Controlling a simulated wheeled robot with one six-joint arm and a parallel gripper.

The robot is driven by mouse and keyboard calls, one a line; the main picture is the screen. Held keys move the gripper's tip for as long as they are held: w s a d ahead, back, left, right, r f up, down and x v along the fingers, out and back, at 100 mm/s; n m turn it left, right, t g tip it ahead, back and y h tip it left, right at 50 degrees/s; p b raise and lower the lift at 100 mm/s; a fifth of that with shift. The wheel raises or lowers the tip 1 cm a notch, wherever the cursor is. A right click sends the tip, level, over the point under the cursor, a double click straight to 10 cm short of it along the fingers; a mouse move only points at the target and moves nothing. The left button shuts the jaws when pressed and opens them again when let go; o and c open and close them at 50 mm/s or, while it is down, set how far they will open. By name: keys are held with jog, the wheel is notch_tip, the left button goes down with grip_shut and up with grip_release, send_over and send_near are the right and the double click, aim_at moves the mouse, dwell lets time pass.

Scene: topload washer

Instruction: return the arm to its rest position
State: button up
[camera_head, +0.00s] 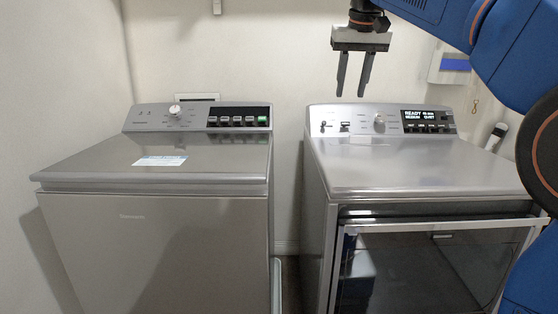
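My gripper (353,82) hangs at the top of the view, right of centre, with its two dark fingers pointing down. The fingers are apart, with nothing between them. In the picture it is above the back left corner of the right machine and clear of its control panel. My blue arm comes in from the upper right and covers part of the right side. The topload washer (150,215) stands at the left with its lid (110,160) closed and a label on top.
The right machine (415,170) has a lit display and a dark front door (430,265) with a pale frame. A narrow gap separates the machines. The air above the washer is free.

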jog(key=s+d+f, duration=0.3)
jog(key=s+f, duration=0.8)
jog(key=f, duration=0.2)
jog(key=s+d+f, duration=0.4)
jog(key=s+f, duration=0.8)
jog(key=f, duration=0.2)
jog(key=s+d+f, duration=0.3)
jog(key=s+f, duration=0.9)
jog(key=f, duration=0.2)
jog(key=shift+s+d+f, duration=0.15)
jog(key=shift+s+f, duration=0.05)
jog(key=shift+s, duration=0.05)
dwell(0.6)
